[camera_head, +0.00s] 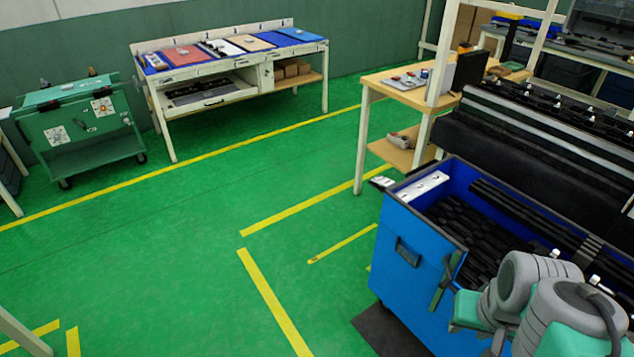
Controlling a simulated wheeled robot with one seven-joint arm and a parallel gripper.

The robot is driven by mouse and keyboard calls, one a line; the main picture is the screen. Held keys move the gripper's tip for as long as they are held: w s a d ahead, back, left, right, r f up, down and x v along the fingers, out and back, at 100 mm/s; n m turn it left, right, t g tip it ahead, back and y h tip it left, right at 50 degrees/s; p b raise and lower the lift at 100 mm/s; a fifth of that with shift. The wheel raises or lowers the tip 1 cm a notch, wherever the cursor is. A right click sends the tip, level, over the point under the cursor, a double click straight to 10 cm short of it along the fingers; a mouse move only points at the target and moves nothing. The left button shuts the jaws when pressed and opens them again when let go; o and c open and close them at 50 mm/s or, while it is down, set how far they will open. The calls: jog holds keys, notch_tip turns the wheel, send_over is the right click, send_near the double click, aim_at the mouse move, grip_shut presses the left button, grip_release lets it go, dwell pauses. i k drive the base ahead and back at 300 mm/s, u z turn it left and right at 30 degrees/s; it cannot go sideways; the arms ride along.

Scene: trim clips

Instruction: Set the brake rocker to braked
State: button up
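I cannot make out a brake rocker for certain. The blue wheeled bin (405,285) stands at the lower right. A white plate with small dark marks (424,186) sits at its far left corner, too small to read. The green cart (85,125) at the far left has two pale marked plates on its front; I cannot tell whether either holds a rocker. My grey and teal arm covers the bin's near right part. My gripper's fingertips cannot be made out.
Black strips (468,232) lie in the bin. A wooden desk (375,78) with a small control box (405,82) stands behind it. A white workbench (192,83) stands at the back wall. The green floor (170,240) with yellow lines is clear at the middle and left.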

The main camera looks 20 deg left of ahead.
aim_at(383, 181)
jog(key=u, duration=0.75)
jog(key=i, duration=0.6)
jog(key=u, duration=0.55)
jog(key=i, duration=2.15)
jog(key=z, duration=0.4)
